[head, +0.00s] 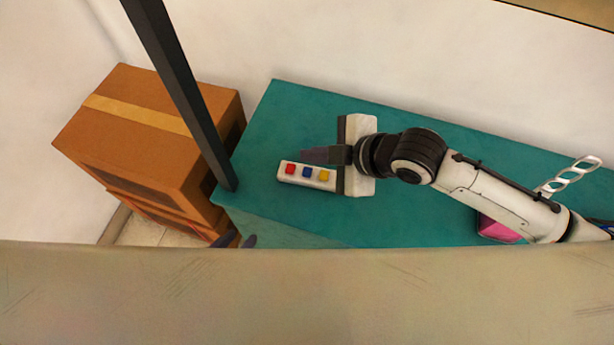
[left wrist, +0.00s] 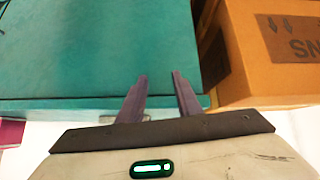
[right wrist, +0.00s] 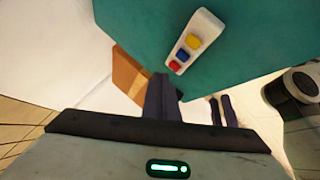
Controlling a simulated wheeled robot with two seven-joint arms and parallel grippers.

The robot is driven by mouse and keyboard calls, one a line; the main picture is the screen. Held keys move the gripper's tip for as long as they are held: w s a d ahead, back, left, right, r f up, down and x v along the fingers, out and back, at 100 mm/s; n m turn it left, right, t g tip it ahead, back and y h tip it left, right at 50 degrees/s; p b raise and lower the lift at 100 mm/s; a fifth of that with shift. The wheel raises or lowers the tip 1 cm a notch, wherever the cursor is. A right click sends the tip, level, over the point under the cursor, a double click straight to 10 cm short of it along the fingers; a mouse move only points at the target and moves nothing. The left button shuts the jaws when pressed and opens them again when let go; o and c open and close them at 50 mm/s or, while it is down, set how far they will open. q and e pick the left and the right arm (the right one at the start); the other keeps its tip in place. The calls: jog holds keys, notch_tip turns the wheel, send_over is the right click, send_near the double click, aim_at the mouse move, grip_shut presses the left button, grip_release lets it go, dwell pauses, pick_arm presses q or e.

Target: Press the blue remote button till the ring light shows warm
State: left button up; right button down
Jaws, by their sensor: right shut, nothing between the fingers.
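A white remote (head: 307,176) lies on the teal table (head: 270,130) near its left end. It has a red button (head: 290,169), a blue button (head: 307,172) and a yellow button (head: 324,175). The blue button also shows in the right wrist view (right wrist: 182,56). My right gripper (head: 304,155) is shut and empty, beside the remote on its far side in the head view; contact cannot be told. My left gripper (left wrist: 160,76) is open and empty by the table's edge; its tips (head: 238,241) barely show in the head view. I see no ring light or its colour.
A dark post (head: 180,85) rises at the table's left corner. A taped cardboard box (head: 145,120) stands left of the table. A pink object (head: 497,229) and a white twisted piece (head: 572,176) are at the right, near my right arm. Bare table surrounds the remote.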

aim_at(307, 172)
notch_tip(307, 172, down, 2)
jog(key=shift+f, duration=0.25)
pick_arm(q)
jog(key=shift+s+f+b, duration=0.1)
jog(key=shift+f+b, duration=0.2)
jog(key=shift+f, duration=0.3)
pick_arm(e)
jog(key=shift+f, duration=0.3)
pick_arm(q)
jog(key=shift+a+f, duration=0.1)
jog(key=shift+a, duration=0.05)
jog(key=shift+w, duration=0.2)
dwell(0.5)
pick_arm(e)
jog(key=shift+f, duration=0.4)
pick_arm(q)
jog(key=shift+r, duration=0.2)
jog(key=shift+s+f, duration=0.15)
pick_arm(e)
jog(key=shift+f, duration=0.1)
